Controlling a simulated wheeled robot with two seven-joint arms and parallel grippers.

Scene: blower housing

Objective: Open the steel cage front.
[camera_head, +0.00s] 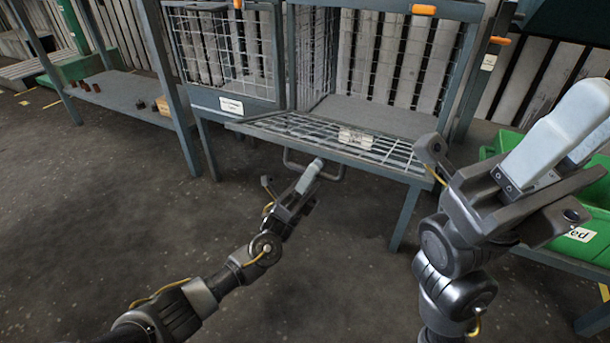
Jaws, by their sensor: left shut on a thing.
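The steel cage front (385,167) is a grey-framed mesh panel. It is swung down and lies about level at the foot of the cage's right compartment, leaving that compartment open. A pale label plate (356,137) sits on the panel. A bar handle (291,166) sticks out from its near edge. My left gripper (314,169) is shut on this handle, and its fingers hide part of the bar. My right gripper (572,135) is raised in the near right, apart from the cage. Its two pale fingers overlap from this angle, so their gap is unclear.
The left cage compartment (228,62) has an upright mesh front with a label. A green bin (585,240) stands at the right under my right gripper. A grey shelf (118,92) with small brown parts stands at the left. The floor before the cage is clear.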

